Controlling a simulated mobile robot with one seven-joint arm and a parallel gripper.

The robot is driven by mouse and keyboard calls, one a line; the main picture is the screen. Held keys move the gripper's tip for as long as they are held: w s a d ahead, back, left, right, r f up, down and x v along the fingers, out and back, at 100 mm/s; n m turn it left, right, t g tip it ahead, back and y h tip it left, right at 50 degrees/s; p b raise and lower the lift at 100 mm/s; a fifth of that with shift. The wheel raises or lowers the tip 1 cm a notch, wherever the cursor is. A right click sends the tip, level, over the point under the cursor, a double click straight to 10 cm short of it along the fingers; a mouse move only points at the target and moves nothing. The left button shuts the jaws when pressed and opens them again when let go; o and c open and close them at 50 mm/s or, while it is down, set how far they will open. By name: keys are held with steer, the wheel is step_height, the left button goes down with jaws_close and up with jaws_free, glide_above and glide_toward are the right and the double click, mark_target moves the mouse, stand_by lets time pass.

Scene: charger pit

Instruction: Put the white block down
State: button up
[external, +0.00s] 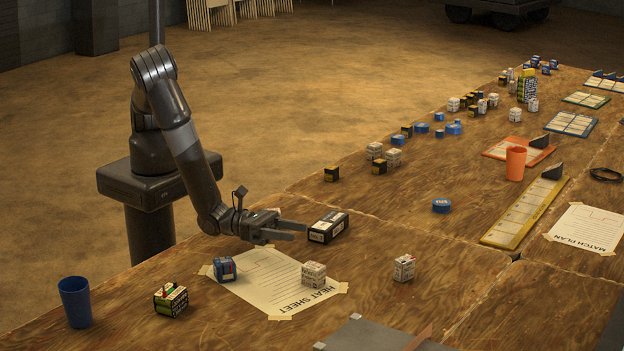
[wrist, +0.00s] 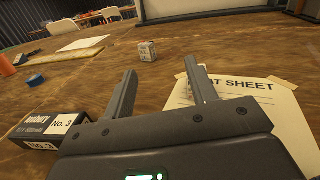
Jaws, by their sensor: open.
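A small white printed block (external: 404,267) stands on bare table to the right of the heat sheet. It also shows ahead of my fingers in the wrist view (wrist: 147,50). Another whitish printed block (external: 314,274) stands on the heat sheet (external: 262,292); I cannot make it out in the wrist view. I cannot tell which of these is the task's white block. My gripper (external: 299,232) is open, low over the table behind the sheet. Nothing shows between its fingers (wrist: 163,68).
A black box (external: 322,234) marked No. 3 lies beside my fingers, at left in the wrist view (wrist: 48,130). A blue block (external: 225,269), a dark block (external: 171,299) and a blue cup (external: 75,301) stand at the near left. A blue tape roll (external: 441,205) lies farther off.

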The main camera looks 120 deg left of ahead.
steer(key=s+a+r+n+g+y, duration=0.4)
steer(key=a+r+n+g+y, duration=0.1)
steer(key=a+r+n, duration=0.35)
steer(key=s+a+r+n+g+y, duration=0.45)
steer(key=a+r+n, duration=0.25)
steer(key=a, duration=0.3)
steer(key=s+a+r+n+g+h, duration=0.1)
steer(key=s+a+r+n+g, duration=0.1)
steer(key=s+n+g, duration=0.3)
steer(key=s+a+r+n+g+h, duration=0.1)
steer(key=s+a+r+n+g, duration=0.2)
steer(key=s, duration=0.4)
steer(key=s+d+r+n+t+h, duration=0.2)
steer(key=s+d+r+n+h, duration=0.2)
steer(key=s, duration=0.3)
steer(key=s+d+r+n+t+h, duration=0.3)
steer(key=s+d+r+n+h, duration=0.1)
steer(key=s+d+h, duration=0.3)
steer(key=shift+s+n, duration=0.45)
steer(key=shift+n, duration=0.2)
